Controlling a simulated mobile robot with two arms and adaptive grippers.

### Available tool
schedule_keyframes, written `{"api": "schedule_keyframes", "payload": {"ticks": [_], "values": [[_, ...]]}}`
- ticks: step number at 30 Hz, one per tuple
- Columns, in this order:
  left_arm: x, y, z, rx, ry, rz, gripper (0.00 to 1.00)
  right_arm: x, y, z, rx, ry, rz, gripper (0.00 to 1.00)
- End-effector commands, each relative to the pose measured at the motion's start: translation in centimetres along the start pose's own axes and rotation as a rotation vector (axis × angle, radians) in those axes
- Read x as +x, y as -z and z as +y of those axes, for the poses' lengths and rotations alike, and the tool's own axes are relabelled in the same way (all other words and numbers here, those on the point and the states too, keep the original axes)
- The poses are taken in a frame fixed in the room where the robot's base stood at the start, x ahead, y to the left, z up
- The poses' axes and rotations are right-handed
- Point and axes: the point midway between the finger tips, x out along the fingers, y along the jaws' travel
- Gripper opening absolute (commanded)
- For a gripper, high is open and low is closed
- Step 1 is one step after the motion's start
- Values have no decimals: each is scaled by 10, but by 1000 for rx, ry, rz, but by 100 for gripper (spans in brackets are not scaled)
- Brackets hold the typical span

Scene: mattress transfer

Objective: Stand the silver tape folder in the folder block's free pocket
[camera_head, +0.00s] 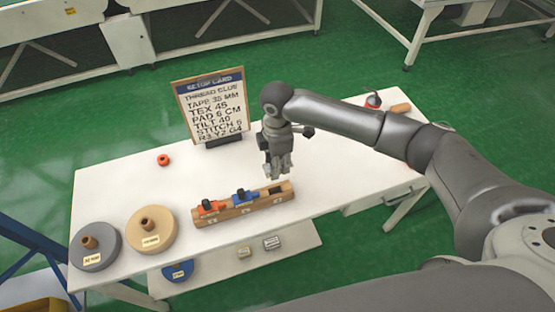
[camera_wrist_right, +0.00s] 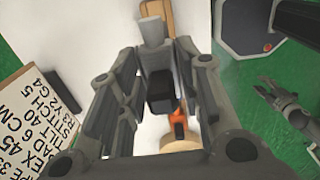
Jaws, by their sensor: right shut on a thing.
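The wooden folder block (camera_head: 226,217) lies on the white table. An orange folder (camera_head: 210,207) is in its left pocket and a blue folder (camera_head: 243,196) in its middle pocket. The right pocket (camera_head: 276,190) looks dark and empty. My right gripper (camera_head: 279,170) is just above and behind that right end, pointing down. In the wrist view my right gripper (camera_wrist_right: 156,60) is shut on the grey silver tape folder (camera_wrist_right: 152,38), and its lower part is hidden. My left gripper (camera_wrist_right: 278,108) shows small in the wrist view, over the green floor, away from the block.
A setup card (camera_head: 212,103) stands behind the block. A lower shelf (camera_head: 240,256) holds small items. The table between card and block is clear.

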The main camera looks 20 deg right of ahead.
Motion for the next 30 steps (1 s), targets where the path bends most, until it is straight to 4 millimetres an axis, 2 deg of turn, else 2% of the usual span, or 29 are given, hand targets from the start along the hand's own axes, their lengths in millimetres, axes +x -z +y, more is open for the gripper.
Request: {"api": "schedule_keyframes", "payload": {"ticks": [8,13,15,30], "values": [[-3,-3,1,0,-1,-5,40,-2,0,0,2,0,1,0],[-13,-4,2,0,-2,-9,40,-4,0,0,3,1,2,0],[-5,-6,2,0,-3,-9,40,7,0,0,3,1,2,0],[16,-8,5,2,-5,-9,40,53,0,0,3,0,2,0]]}}
